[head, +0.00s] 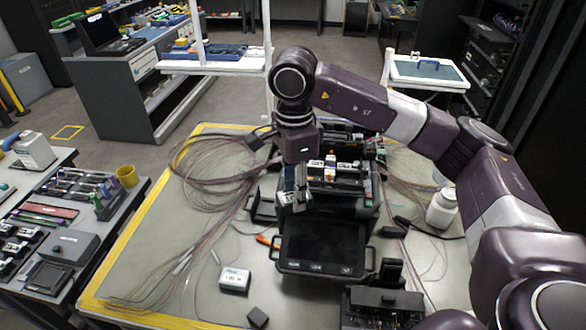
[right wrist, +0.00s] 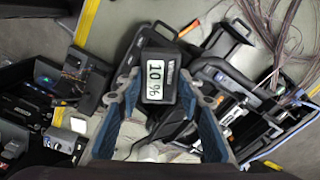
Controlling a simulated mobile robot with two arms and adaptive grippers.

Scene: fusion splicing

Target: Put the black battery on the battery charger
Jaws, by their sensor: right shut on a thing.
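My right gripper (head: 297,198) points down at the left of the black fusion splicer (head: 335,190) in the head view. In the right wrist view my right gripper (right wrist: 160,88) has its blue fingers shut on the black battery (right wrist: 168,62), which has a white label reading 10%. In the head view the battery is mostly hidden by the gripper. A black device (head: 385,302) with an upright part stands at the front right of the table; I cannot tell for sure whether it is the battery charger. My left gripper is not in view.
A grey block with a white label (head: 235,280) and a small black block (head: 257,317) lie on the front of the table. A black screen unit (head: 322,247) stands before the splicer. Coiled cables (head: 215,165) lie left, a white bottle (head: 441,209) right. The left front of the table is fairly clear.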

